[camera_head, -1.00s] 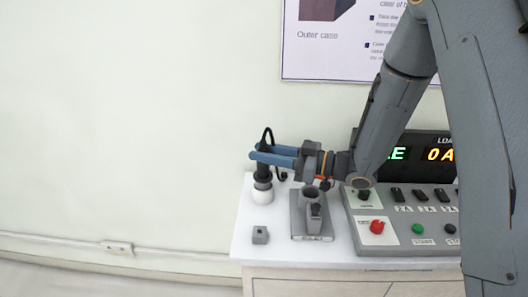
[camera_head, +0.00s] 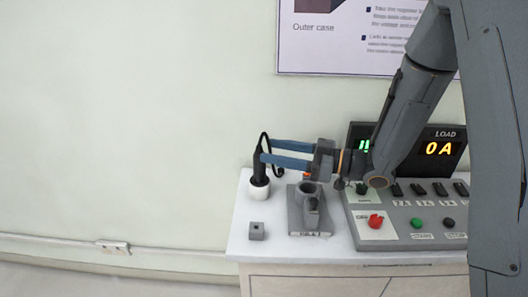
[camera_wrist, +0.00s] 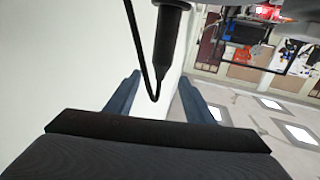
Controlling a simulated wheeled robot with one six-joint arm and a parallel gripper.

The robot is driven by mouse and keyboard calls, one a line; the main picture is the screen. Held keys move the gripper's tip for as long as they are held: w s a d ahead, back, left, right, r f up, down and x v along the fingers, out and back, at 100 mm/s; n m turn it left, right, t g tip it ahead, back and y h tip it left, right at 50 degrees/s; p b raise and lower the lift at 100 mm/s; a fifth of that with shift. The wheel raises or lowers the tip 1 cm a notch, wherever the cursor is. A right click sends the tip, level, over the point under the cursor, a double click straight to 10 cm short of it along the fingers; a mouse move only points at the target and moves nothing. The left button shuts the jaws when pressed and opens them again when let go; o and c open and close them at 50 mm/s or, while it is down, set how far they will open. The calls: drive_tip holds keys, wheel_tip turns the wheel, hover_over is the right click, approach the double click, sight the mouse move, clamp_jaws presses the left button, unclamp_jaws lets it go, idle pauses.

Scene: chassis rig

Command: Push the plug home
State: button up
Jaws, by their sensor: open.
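The black plug (camera_head: 259,168) stands nearly upright in a round white cup-like holder (camera_head: 259,189) at the left of the bench, with a thin black cable looping from its top. In the wrist view the plug (camera_wrist: 168,40) and its hanging cable show beyond my fingers, roughly in line with the gap between them. My gripper (camera_head: 267,150) is open, its two blue fingers pointing left at the height of the plug's upper part. I cannot tell whether a finger touches the plug. How deep the plug sits is hidden by the holder's rim.
A grey stand (camera_head: 296,220) with a round open cup is right of the plug. A small grey block (camera_head: 256,231) lies near the front edge. A control panel (camera_head: 400,236) with buttons and a display (camera_head: 440,149) reading 0 A are at the right. The wall is close behind.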

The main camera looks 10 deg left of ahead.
drive_tip(key=shift+v, duration=1.65)
drive_tip(key=shift+r, duration=0.1)
